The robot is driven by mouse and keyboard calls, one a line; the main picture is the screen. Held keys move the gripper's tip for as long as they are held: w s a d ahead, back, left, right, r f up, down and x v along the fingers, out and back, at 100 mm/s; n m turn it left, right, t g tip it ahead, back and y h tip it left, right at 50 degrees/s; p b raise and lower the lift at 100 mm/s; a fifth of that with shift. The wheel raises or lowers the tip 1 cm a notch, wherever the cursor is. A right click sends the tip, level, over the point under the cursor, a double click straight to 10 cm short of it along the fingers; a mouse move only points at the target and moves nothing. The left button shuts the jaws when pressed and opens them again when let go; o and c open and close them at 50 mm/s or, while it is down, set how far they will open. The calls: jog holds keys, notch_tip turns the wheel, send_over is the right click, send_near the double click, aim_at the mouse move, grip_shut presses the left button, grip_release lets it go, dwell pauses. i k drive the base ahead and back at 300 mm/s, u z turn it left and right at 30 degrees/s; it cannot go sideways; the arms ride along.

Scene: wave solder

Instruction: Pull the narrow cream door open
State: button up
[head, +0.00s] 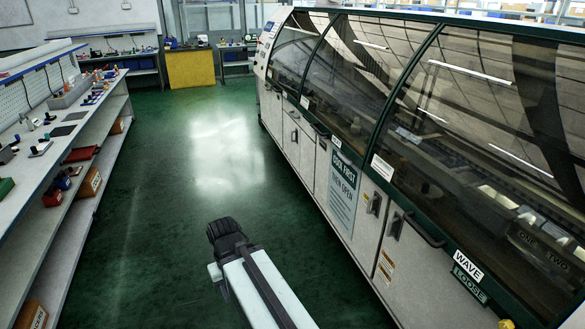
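Several cream doors and panels line the lower side of the long soldering machine (430,120) on the right. A narrow cream panel (367,238) with a dark latch (374,203) stands right of the green and white sign (343,188); it looks closed. I cannot tell for sure that it is the named door. A wider cream panel with a dark handle (395,226) lies to its right. My gripper (226,236) is black, over the green floor left of the machine, apart from every door. Its fingers are not clear, so I cannot tell open from shut.
A long workbench (58,145) with tools and red bins runs along the left. A yellow cabinet (190,70) stands at the far end. The green floor (165,190) between bench and machine is clear. Dark curved glass covers the machine's upper part.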

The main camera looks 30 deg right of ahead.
aim_at(357, 207)
jog(key=u, duration=0.05)
jog(key=i, duration=1.5)
jog(key=u, duration=0.1)
